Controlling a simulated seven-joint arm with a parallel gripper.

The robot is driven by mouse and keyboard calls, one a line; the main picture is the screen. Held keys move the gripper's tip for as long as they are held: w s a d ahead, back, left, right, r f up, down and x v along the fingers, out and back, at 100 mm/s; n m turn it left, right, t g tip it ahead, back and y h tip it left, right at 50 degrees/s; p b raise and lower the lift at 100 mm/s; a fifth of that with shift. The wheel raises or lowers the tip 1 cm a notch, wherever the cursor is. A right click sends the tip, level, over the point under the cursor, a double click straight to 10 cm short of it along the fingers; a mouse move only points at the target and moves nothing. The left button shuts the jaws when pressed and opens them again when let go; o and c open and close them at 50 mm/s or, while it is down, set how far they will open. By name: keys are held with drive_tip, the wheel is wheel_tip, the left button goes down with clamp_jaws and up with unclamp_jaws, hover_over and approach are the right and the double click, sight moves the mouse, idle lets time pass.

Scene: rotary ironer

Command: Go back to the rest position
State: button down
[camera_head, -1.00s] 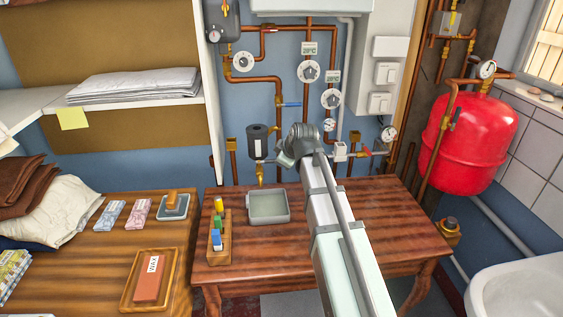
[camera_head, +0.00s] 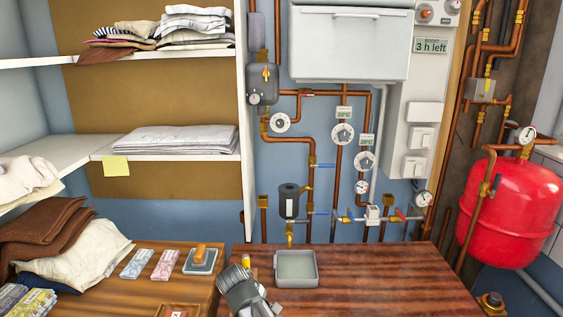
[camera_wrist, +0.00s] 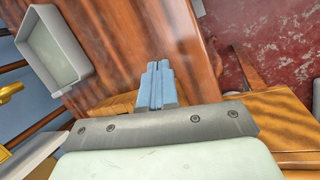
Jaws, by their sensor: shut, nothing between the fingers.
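My gripper (camera_wrist: 157,84) shows in the wrist view with its two blue fingers together and nothing between them. In the head view, the grey end of my arm (camera_head: 245,291) is at the bottom, above the wooden tables and left of the grey tray. Its fingertips cannot be made out there. The wrist view looks down past the fingers at table edges and a reddish floor.
The shallow grey tray (camera_head: 296,281) stands on the dark wooden table (camera_head: 375,283), whose right part is clear. Copper pipes with gauges run along the wall behind. A red tank (camera_head: 510,212) is at right. Folded linen (camera_head: 172,139) lies on the left shelf.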

drive_tip(key=s+f+h, duration=0.4)
drive_tip(key=s+f, duration=0.1)
drive_tip(key=s, duration=0.5)
drive_tip(key=s+d+f+m+g+y, duration=0.1)
drive_tip(key=s+d+f+m+g, duration=0.25)
drive_tip(key=d+f, duration=0.6)
drive_tip(key=s+d+f+m+g+y, duration=0.1)
drive_tip(key=s+d+f+m+g, duration=0.25)
drive_tip(key=d+f, duration=0.6)
drive_tip(key=s+d+f+m+g+y, duration=0.1)
drive_tip(key=s+d+f+m+y, duration=0.1)
drive_tip(key=s+f, duration=0.6)
drive_tip(key=s+d+f+m+g+y, duration=0.1)
drive_tip(key=s+d+f+m+y, duration=0.1)
drive_tip(key=s+f+m, duration=0.3)
drive_tip(key=s+f+y, duration=0.1)
drive_tip(key=s+f, duration=0.2)
drive_tip(key=s, duration=0.1)
drive_tip(key=shift+g, duration=0.4)
